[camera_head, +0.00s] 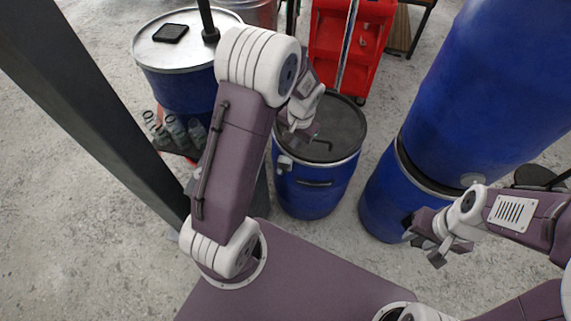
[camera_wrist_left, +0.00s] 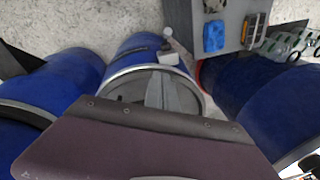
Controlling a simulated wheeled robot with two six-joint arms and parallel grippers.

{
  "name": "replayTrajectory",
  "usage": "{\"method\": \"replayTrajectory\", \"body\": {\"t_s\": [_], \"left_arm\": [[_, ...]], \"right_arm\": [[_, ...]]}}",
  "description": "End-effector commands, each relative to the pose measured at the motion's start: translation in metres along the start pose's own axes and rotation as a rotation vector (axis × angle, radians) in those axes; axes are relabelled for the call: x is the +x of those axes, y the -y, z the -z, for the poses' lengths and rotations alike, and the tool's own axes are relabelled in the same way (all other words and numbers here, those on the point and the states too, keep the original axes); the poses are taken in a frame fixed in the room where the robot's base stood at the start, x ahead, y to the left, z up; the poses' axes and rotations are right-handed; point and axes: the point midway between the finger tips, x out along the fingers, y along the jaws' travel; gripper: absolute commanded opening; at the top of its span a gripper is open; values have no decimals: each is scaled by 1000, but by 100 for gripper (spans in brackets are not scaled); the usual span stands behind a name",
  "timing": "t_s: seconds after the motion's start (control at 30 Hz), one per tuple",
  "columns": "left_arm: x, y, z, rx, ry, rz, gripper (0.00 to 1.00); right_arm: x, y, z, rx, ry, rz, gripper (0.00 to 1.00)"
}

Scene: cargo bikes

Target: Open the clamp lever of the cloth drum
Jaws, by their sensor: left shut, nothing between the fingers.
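A blue drum (camera_head: 312,190) with a dark lid and a metal clamp ring stands in the middle of the head view. A pale clamp piece (camera_head: 284,163), seemingly the lever, sits on the ring's left side. In the left wrist view the clamp piece (camera_wrist_left: 168,54) shows on the drum's rim, lying against the ring as far as I can tell. My left gripper (camera_head: 304,131) is over the drum's lid, shut and empty. Its fingertips (camera_wrist_left: 170,82) show in the wrist view, just short of the clamp piece. My right gripper (camera_head: 424,249) hangs open and empty at right.
Stacked blue drums (camera_head: 395,195) stand at right. Another blue drum (camera_head: 178,88) with a pale lid stands at back left, near a dark post (camera_head: 95,95). Clear bottles (camera_head: 176,132) stand on a small shelf. A red cart (camera_head: 350,45) is behind. Bare floor lies left.

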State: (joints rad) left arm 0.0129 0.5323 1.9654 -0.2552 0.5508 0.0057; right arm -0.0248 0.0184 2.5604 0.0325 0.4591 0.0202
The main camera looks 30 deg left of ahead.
Motion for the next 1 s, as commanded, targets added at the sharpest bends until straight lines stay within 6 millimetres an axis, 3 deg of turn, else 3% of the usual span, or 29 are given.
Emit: {"method": "replayTrajectory", "body": {"t_s": [0.23, 0.67, 0.8, 1.0], "left_arm": [[13, 0, 0, 0, 1, 0, 0], [105, -1, -1, 0, 2, -1, 0], [108, 0, -23, -1, 0, -1, 0], [110, 0, -38, 0, -1, 0, 0]], "right_arm": [[4, 0, 0, 0, 0, 0, 36], [29, -1, -3, 0, 0, 0, 36], [36, -1, -4, 0, 0, 0, 36], [40, -1, -4, 0, 0, 0, 36]]}}
